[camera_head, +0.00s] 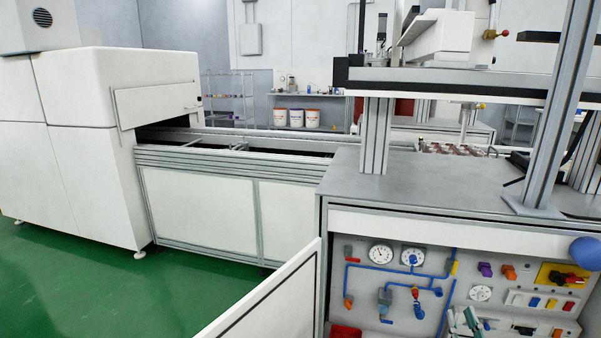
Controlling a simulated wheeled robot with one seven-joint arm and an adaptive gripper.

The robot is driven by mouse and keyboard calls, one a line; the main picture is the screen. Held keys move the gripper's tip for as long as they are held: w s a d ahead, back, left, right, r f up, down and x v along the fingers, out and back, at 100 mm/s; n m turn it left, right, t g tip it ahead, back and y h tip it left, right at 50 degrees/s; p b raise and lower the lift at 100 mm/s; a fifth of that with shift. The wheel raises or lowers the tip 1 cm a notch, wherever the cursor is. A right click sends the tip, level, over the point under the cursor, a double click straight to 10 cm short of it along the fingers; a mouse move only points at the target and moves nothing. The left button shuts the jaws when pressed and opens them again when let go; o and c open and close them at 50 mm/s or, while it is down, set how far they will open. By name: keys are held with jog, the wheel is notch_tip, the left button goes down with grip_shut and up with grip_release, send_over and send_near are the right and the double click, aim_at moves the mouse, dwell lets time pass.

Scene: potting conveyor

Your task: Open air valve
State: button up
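An open cabinet under the grey worktop, at the lower right, holds a panel (463,300) with blue air piping (400,271). Two round gauges (380,254) (412,257) sit above the piping. A yellow part (454,267) is at the pipe's upper right end. A red part (348,253) is at its upper left end. Blue valve-like fittings (385,299) hang lower, one (416,302) with an orange-red part. I cannot tell which is the air valve or how it is set. My gripper is not in view.
The white cabinet door (277,296) stands open, swung out to the left. A blue ball (585,252) is at the right edge before the cabinet. The conveyor (225,199) runs left to a white machine (95,140). Green floor (110,300) is clear at lower left.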

jog(key=s+a+r+n+g+y, duration=0.2)
jog(key=a+r+n+g+y, duration=0.6)
jog(key=a+r+n+y, duration=0.25)
jog(key=s+a+r+n+g+y, duration=0.2)
jog(key=a+r+n+g+y, duration=0.7)
jog(key=a, duration=0.3)
jog(key=s+a+r+n+g+h, duration=0.3)
jog(key=s+a+n+g, duration=0.1)
jog(key=s, duration=0.3)
jog(key=s+a+r+n+g+h, duration=0.3)
jog(key=s+a+r+n+g, duration=0.1)
jog(key=s+a+n+g, duration=0.15)
jog(key=s+d+r+n+t+h, duration=0.2)
jog(key=s+d+n+h, duration=0.15)
jog(key=s+h, duration=0.6)
jog(key=s+d+r+n+t+h, duration=0.2)
jog(key=s+d+h, duration=0.25)
jog(key=s, duration=0.95)
notch_tip(320, 180, up, 24)
jog(key=t+p, duration=0.3)
jog(key=p, duration=1.9)
jog(key=shift+d+f+y, duration=0.15)
jog(key=shift+f+y, duration=0.05)
jog(key=shift+y, duration=0.25)
